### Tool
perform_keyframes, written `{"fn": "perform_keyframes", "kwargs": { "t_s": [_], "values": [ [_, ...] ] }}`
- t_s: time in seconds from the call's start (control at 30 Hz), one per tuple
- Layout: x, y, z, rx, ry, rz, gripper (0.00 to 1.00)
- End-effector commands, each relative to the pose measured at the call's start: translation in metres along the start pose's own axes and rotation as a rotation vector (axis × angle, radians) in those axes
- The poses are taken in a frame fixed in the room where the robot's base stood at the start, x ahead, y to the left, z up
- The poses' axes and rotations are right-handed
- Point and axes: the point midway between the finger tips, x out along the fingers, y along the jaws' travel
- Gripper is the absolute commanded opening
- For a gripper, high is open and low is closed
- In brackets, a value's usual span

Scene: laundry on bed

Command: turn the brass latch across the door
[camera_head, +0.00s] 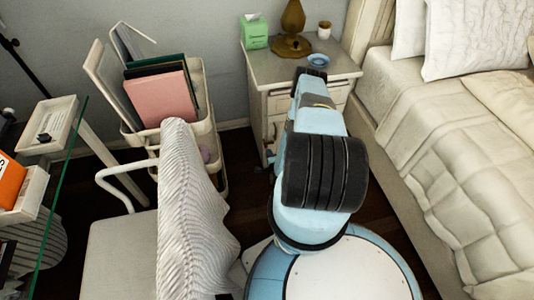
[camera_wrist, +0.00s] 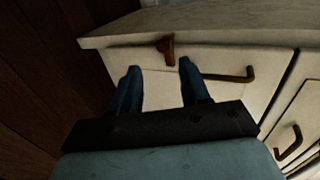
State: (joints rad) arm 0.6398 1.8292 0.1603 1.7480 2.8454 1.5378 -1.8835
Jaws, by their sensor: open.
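The brass latch (camera_wrist: 167,50) shows in the wrist view as a small brown-orange piece at the top edge of a pale door (camera_wrist: 165,88), just under the cabinet's top. It looks upright, its lower end over the door's upper edge. My gripper (camera_wrist: 157,72) is open and empty, its two blue fingers apart below the latch, one to each side of it; I cannot tell how far off it is. In the head view, my arm reaches to the nightstand (camera_head: 272,72) and hides its front, so latch and gripper fingers are hidden there.
A dark bar handle (camera_wrist: 230,76) is right of my fingers, with another handle (camera_wrist: 290,143) lower right. A lamp (camera_head: 292,45), green tissue box (camera_head: 254,36) and blue dish (camera_head: 318,60) stand on the nightstand. The bed (camera_head: 440,150) is right; a cart (camera_head: 200,110) and chair (camera_head: 125,250) are left.

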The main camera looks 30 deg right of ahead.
Motion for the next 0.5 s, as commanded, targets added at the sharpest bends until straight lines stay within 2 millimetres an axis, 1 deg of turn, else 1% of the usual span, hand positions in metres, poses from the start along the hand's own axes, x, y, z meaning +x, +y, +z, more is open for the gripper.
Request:
{"fn": "perform_keyframes", "kwargs": {
  "t_s": [0.03, 0.1, 0.2, 0.33, 0.5],
  "values": [
    [-0.01, 0.001, 0.0, 0.001, -0.001, 0.002, 0.46],
    [-0.021, 0.001, 0.001, 0.0, -0.001, 0.002, 0.46],
    [-0.034, 0.001, 0.001, 0.0, -0.001, 0.002, 0.46],
    [-0.044, 0.001, 0.001, 0.0, -0.002, 0.002, 0.46],
    [-0.048, 0.001, 0.001, -0.001, -0.001, 0.0, 0.46]
  ]
}}
